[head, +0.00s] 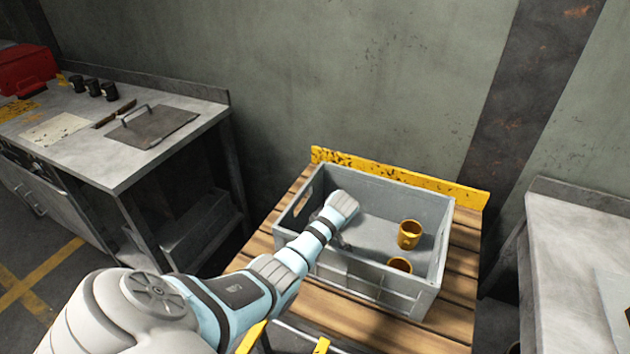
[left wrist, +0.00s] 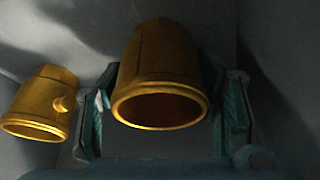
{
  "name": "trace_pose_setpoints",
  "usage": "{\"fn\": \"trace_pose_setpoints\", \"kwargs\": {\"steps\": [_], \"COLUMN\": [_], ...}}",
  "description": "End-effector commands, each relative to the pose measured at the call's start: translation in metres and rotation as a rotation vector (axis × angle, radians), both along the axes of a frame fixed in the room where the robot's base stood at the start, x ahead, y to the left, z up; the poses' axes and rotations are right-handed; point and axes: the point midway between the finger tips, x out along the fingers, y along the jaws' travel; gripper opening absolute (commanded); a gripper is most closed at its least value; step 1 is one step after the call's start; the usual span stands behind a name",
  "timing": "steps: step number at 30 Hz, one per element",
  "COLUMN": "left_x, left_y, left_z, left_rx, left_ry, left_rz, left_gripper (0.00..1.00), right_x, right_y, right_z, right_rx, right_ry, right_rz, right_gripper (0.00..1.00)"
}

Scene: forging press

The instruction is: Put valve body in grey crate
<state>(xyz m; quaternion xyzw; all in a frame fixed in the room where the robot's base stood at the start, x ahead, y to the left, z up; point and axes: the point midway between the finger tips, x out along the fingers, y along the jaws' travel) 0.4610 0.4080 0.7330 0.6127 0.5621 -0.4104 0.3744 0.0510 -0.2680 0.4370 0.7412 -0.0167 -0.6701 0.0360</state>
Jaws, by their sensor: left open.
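The grey crate (head: 375,287) stands on a wooden-slatted table. Two yellow, cup-like valve bodies show inside it in the head view, one farther back (head: 410,234) and one near the front wall (head: 400,264), partly hidden by that wall. My left arm reaches over the crate's front wall, and my left gripper (head: 340,239) is low inside, largely hidden by the wrist. In the left wrist view the gripper (left wrist: 165,85) is open. One valve body (left wrist: 160,65) appears between its fingers; another (left wrist: 42,103) lies to the left. I cannot match these to the head view.
A yellow, worn board (head: 400,176) edges the back of the wooden table (head: 455,290). A metal workbench (head: 160,150) with a flat handled plate and dark cups stands left. Another grey bench (head: 570,240) stands right. The crate walls stand close around the gripper.

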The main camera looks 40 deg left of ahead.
Motion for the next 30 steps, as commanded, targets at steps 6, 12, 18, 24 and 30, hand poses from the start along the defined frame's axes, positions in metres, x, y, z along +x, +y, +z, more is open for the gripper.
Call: {"fn": "trace_pose_setpoints", "kwargs": {"steps": [6,12,18,24,30], "left_x": [0.000,-0.001,-0.002,-0.002,-0.002], "left_y": [-0.011,-0.026,-0.029,-0.029,-0.028], "left_z": [0.032,0.067,0.071,0.071,0.071], "left_rx": [0.000,0.000,0.000,0.000,0.000], "left_ry": [-0.004,-0.002,0.001,0.001,0.000], "left_rz": [-0.002,-0.001,0.000,0.000,0.000], "left_gripper": [0.59,0.59,0.59,0.59,0.59], "right_x": [0.000,0.000,0.000,0.000,0.000], "right_y": [-0.001,-0.001,-0.001,-0.001,-0.001], "right_z": [0.018,0.030,0.030,0.030,0.030], "right_rx": [-0.001,-0.001,-0.001,-0.001,-0.001], "right_ry": [0.000,0.000,0.000,0.000,0.000], "right_rz": [0.000,0.000,0.000,0.000,0.000], "right_gripper": [0.40,0.40,0.40,0.40,0.40]}}
